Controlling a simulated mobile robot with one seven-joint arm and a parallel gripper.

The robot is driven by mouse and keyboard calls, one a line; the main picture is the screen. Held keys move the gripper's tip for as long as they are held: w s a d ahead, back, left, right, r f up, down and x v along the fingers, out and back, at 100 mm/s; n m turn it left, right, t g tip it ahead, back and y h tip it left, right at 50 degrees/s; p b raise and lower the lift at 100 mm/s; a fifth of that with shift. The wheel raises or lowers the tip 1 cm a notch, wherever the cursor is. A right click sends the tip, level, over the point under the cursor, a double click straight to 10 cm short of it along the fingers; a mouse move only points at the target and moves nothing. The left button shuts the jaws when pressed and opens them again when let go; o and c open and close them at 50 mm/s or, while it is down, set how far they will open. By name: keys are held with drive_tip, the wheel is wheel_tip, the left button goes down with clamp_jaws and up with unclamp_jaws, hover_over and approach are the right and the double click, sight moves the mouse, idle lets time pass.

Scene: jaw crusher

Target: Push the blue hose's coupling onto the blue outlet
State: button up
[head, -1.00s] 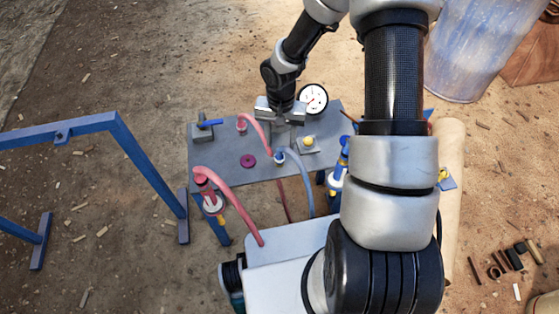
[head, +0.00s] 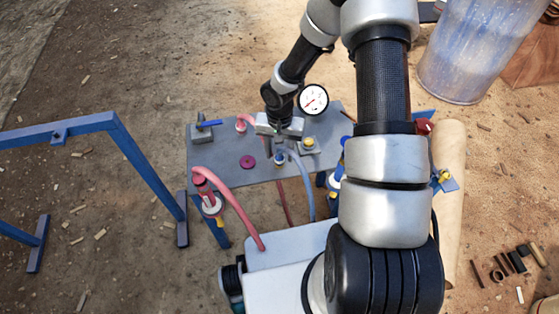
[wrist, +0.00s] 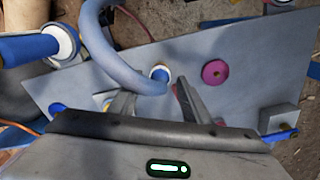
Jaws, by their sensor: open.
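The blue hose (head: 307,183) rises beside the grey table and bends over toward a blue fitting with a white ring (head: 280,158). In the wrist view the hose (wrist: 118,70) curves down to the white-ringed blue fitting (wrist: 160,73). I cannot tell coupling from outlet there, nor whether they are joined. My gripper (head: 284,146) is over the table, just above and beside this fitting. In the wrist view its open fingers (wrist: 155,100) stand on either side of the hose end, with a gap showing at the right finger.
The grey table (head: 220,165) carries a gauge (head: 313,99), a blue-handled valve (head: 208,124), a purple disc (head: 247,162) and a yellow knob (head: 309,142). A red hose (head: 230,205) and a blue post (head: 335,180) stand at the front edge. A blue frame (head: 145,160) is left.

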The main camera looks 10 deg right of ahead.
sight(280, 153)
drive_tip(key=c, duration=1.1)
drive_tip(key=shift+o, duration=0.2)
wheel_tip(280, 153, up, 10)
drive_tip(key=shift+r+p, duration=0.1)
drive_tip(key=shift+p, duration=1.05)
drive_tip(key=shift+c, duration=0.2)
